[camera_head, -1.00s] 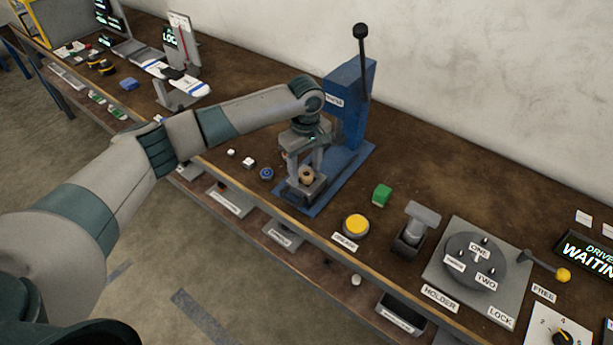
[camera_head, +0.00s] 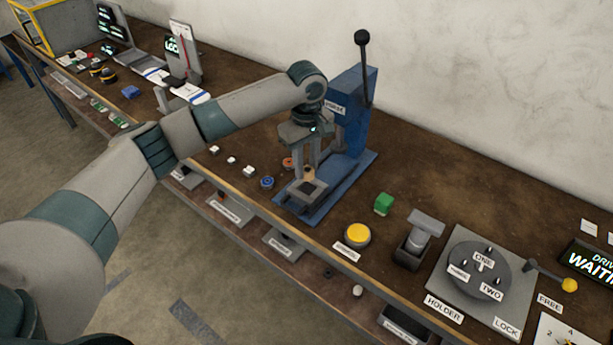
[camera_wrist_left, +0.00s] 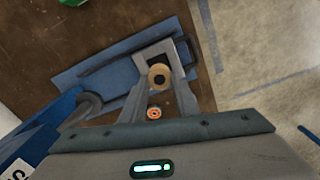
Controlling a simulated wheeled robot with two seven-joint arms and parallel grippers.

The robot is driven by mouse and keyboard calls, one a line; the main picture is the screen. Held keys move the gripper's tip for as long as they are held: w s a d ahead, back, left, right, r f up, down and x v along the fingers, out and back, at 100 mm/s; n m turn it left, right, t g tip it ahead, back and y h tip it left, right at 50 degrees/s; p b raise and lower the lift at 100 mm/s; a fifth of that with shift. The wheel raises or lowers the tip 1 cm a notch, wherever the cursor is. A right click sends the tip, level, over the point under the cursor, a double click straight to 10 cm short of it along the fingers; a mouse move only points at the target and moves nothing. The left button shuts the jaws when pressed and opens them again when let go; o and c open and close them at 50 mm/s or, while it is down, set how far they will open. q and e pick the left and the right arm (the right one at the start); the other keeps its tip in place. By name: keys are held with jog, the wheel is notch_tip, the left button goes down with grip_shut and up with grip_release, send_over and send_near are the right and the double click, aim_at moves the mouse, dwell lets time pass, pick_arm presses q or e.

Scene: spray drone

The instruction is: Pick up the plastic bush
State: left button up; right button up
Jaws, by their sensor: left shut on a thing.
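The plastic bush is a small tan ring (camera_head: 308,173) held between the fingertips of my left gripper (camera_head: 311,170). In the left wrist view the tan bush (camera_wrist_left: 159,75) shows its round dark hole between the two fingers (camera_wrist_left: 160,78). The gripper is shut on it. It is above the grey seat (camera_head: 306,191) of the blue press (camera_head: 347,120), and the seat's top looks bare. My right gripper is not in view.
An orange ring (camera_head: 288,162), a blue disc (camera_head: 267,182) and several small white pieces lie left of the press. A yellow button (camera_head: 357,235), a green block (camera_head: 384,203) and a grey holder plate (camera_head: 440,283) are to the right. The press lever (camera_head: 364,75) stands tall behind.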

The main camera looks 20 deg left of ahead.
aim_at(307, 169)
pick_arm(q)
jog(key=shift+r+b, duration=0.55)
jog(key=shift+r, duration=2.05)
